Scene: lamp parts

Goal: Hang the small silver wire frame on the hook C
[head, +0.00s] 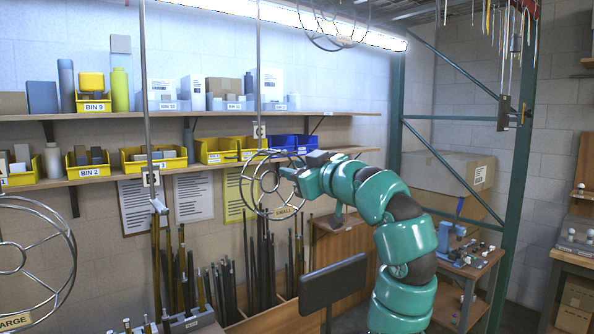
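The small silver wire frame (247,199) is a ring with an inner ring and spokes, held near upright in the middle of the head view. Its tag (285,212) reads SMALL. My gripper (288,172) is at the frame's right side and appears shut on it; the fingertips are small and partly hidden. Hook C is a thin rod (259,70) hanging from above, with a C sign (259,131) just above the frame. The hook's lower end is hard to make out against the bins and frame. I cannot tell whether frame and hook touch.
Another hanging rod (146,90) with a sign (151,179) stands left. A large wire frame (72,262) tagged LARGE is at far left; another ring frame (340,47) hangs at the top. Shelves with yellow bins (215,151) line the wall.

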